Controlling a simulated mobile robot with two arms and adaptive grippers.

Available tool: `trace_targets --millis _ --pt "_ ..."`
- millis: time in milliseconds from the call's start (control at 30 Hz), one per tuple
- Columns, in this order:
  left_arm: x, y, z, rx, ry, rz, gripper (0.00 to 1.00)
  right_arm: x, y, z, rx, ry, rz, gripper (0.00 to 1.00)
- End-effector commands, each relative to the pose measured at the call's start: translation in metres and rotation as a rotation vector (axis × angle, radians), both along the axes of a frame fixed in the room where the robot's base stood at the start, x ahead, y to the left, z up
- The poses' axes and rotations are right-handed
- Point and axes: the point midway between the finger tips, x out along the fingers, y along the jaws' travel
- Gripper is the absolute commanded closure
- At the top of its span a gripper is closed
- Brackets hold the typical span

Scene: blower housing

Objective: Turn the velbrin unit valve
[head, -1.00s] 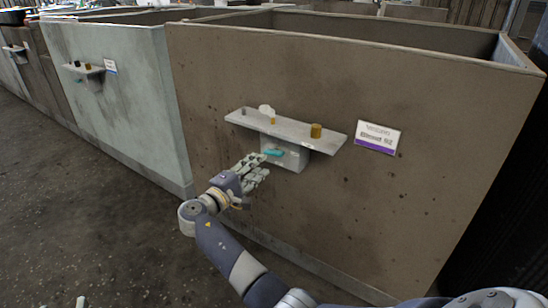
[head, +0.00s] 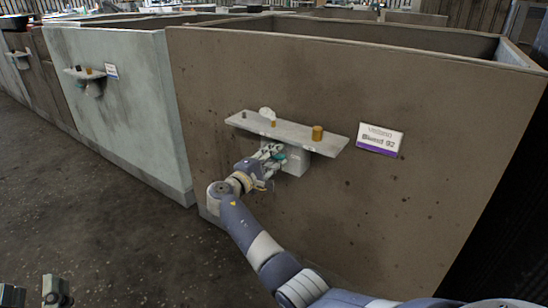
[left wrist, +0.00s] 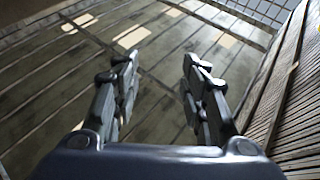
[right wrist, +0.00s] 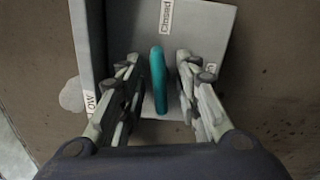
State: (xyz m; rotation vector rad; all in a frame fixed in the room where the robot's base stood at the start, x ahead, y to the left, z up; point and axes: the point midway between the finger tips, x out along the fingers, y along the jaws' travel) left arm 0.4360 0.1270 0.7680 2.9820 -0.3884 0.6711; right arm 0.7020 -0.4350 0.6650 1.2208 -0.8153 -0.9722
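The valve is a grey box (head: 294,163) under a grey shelf on the brown housing's wall. Its teal handle (right wrist: 158,80) stands upright in the right wrist view, with a "Closed" label (right wrist: 167,15) above it. My right gripper (right wrist: 157,62) is open, its fingers on either side of the handle with a small gap visible on each side. In the head view my right gripper (head: 272,154) is at the valve and hides most of the handle. My left gripper (left wrist: 160,65) is open and empty, away from the valve; its fingertips show at the lower left of the head view (head: 38,293).
The shelf (head: 290,130) above the valve carries a white disc (head: 267,113), a small orange peg and a larger orange cylinder (head: 317,133). A white and purple sign (head: 380,139) is to the right. A pale green housing (head: 125,125) with a similar shelf stands left.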

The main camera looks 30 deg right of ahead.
Motion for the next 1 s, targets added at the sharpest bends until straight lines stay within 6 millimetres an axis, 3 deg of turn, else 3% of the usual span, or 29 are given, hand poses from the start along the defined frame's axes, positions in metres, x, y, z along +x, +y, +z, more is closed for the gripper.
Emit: trace_targets --millis 33,167,467,800,1000 --pt "0.0 0.0 0.0 0.0 0.0 0.0 0.6 0.0 0.0 0.0 0.0 0.0 0.0 0.71" --pt "0.0 0.0 0.0 0.0 0.001 0.0 0.6 0.0 0.0 0.0 0.0 0.0 0.0 1.0" --pt "-0.001 0.0 0.0 -0.002 -0.008 0.0 0.6 0.0 0.0 -0.001 0.003 -0.008 0.0 1.0" --pt "-0.036 0.003 0.048 -0.09 -0.31 -0.017 0.6 0.0 0.0 -0.002 0.046 -0.111 -0.001 1.0" --pt "-0.058 0.007 0.066 -0.131 -0.448 -0.025 0.6 -0.001 0.0 -0.002 0.067 -0.16 -0.001 1.0"
